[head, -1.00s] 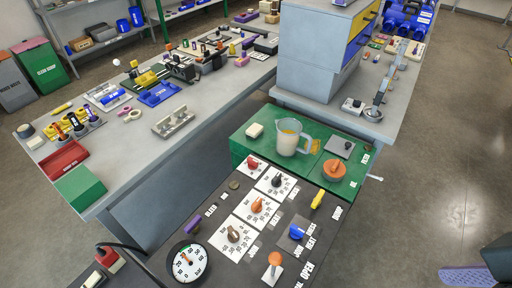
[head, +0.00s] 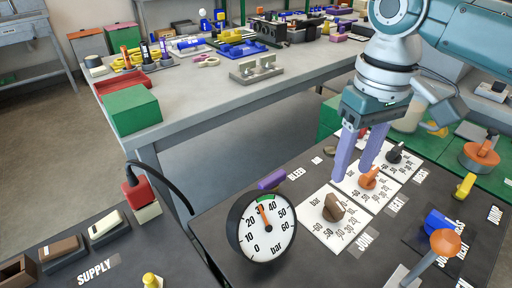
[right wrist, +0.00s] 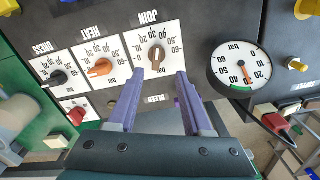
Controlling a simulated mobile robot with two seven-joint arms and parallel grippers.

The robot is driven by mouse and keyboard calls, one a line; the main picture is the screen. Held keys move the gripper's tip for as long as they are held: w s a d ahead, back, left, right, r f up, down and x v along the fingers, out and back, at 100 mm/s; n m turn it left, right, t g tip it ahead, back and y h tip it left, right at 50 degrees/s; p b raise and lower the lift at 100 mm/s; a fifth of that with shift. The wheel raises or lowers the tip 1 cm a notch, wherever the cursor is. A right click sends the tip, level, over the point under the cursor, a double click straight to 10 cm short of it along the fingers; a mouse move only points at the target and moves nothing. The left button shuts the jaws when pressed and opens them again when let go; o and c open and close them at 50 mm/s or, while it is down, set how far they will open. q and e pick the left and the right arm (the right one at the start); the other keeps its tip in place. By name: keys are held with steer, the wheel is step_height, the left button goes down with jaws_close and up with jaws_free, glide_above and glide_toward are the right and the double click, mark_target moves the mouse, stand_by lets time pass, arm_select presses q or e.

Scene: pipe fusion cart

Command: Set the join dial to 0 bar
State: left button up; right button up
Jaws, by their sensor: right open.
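The join dial is a brown knob (head: 334,208) on a white scale card beside the word JOIN. It also shows in the right wrist view (right wrist: 156,56), just beyond my fingertips. Its exact setting is too small to read. My right gripper (head: 353,172) has two purple fingers, open and empty, pointing down over the dial cards. In the right wrist view the gripper (right wrist: 158,76) has its tips either side of the join knob's line, apart from it. A round bar gauge (head: 264,228) has its needle near the green arc between 20 and 40. My left gripper is out of view.
The orange heat knob (head: 369,178) and black dress knob (head: 395,153) stand close by. A purple bleed handle (head: 271,179), a blue lever (head: 440,224) and an orange-ball lever (head: 445,243) are around. A grey bench (head: 190,110) lies behind.

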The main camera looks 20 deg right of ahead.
mark_target(336, 201)
arm_select(q)
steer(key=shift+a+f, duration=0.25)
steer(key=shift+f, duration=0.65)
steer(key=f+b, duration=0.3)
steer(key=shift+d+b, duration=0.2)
steer(key=shift+b, duration=0.1)
arm_select(e)
steer(key=f, duration=0.3)
steer(key=w+f, duration=0.1)
steer(key=f, duration=0.6)
steer(key=shift+w+d+f, duration=0.15)
steer(key=shift+w+f, duration=0.05)
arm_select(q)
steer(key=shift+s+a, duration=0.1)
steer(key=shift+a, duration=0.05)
arm_select(e)
jaws_close()
